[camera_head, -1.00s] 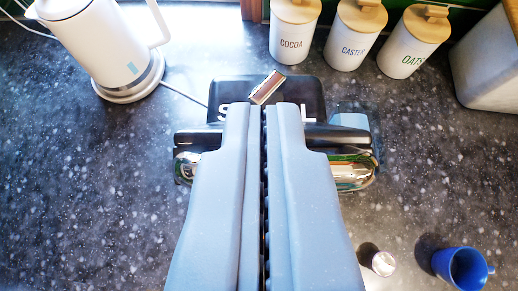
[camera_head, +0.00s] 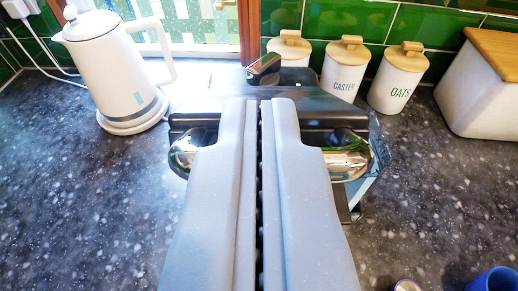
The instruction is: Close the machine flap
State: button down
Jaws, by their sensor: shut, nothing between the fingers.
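The black machine (camera_head: 315,103) with shiny chrome sides stands on the counter in the middle of the view. A dark upright panel (camera_head: 296,76) rises at its back, with a small metal-edged piece (camera_head: 263,66) at its top; this looks like the raised flap, but I cannot tell for sure. My gripper (camera_head: 265,100) is shut and empty, its two grey fingers pressed together. The fingertips overlap the machine's top in the picture, in front of the panel. I cannot tell whether they touch it. My fingers hide the middle of the machine.
A white kettle (camera_head: 112,70) stands at the left. White canisters with wooden lids (camera_head: 398,80) stand behind to the right, beside a white bin with a wooden lid (camera_head: 485,90). A blue mug (camera_head: 495,281) is at the lower right. The counter (camera_head: 90,200) is clear at the left front.

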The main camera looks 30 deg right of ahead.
jog(key=s+a+f+b, duration=0.1)
jog(key=s+f+b, duration=0.2)
jog(key=f+b, duration=0.3)
jog(key=shift+a+f, duration=0.35)
jog(key=shift+f, duration=0.05)
notch_tip(320, 180, up, 4)
jog(key=p, duration=0.2)
jog(key=s+a+f, duration=0.4)
jog(key=s+f, duration=0.1)
jog(key=s, duration=0.3)
jog(key=shift+a+b, duration=0.35)
jog(key=shift+a, duration=0.05)
